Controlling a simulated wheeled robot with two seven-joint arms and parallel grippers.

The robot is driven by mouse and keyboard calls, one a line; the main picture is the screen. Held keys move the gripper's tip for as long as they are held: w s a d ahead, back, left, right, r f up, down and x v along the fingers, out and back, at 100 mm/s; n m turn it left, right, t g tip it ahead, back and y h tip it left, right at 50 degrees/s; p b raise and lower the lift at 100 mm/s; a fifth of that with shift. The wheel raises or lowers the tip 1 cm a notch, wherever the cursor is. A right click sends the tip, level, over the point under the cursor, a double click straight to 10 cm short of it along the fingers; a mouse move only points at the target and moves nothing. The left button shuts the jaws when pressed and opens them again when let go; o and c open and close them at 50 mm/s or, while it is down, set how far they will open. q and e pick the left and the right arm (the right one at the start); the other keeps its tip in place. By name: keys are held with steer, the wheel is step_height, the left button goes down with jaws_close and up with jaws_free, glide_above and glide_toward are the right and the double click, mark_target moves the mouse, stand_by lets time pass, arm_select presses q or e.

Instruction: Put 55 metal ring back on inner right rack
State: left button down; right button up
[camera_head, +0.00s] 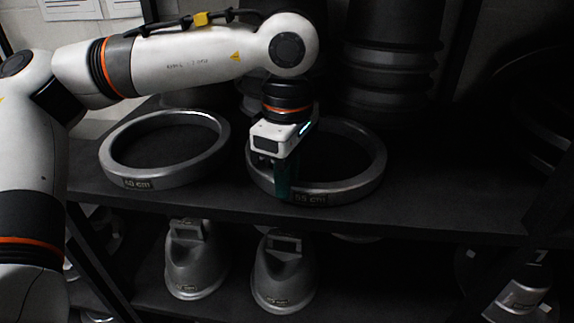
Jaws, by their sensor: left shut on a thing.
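A silver metal ring labelled 55 cm (362,186) is at the dark upper shelf (455,205), right of the middle. My left gripper (284,186) reaches down from above at the ring's front left and is shut on its rim. The fingers look teal and cover part of the rim. The ring appears level on or just above the shelf; I cannot tell if it touches. My right gripper is not in view.
A similar ring labelled 60 cm (200,167) lies to the left, close by. Stacked dark cylinders (392,65) stand behind. Grey hat-shaped moulds (196,262) (283,275) sit on the lower shelf. The upper shelf is clear to the right.

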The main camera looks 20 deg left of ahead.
arm_select(q)
steer(key=shift+f+b, duration=0.2)
steer(key=shift+b, duration=0.15)
steer(key=c, duration=1.3)
jaws_free()
steer(key=shift+r, duration=0.1)
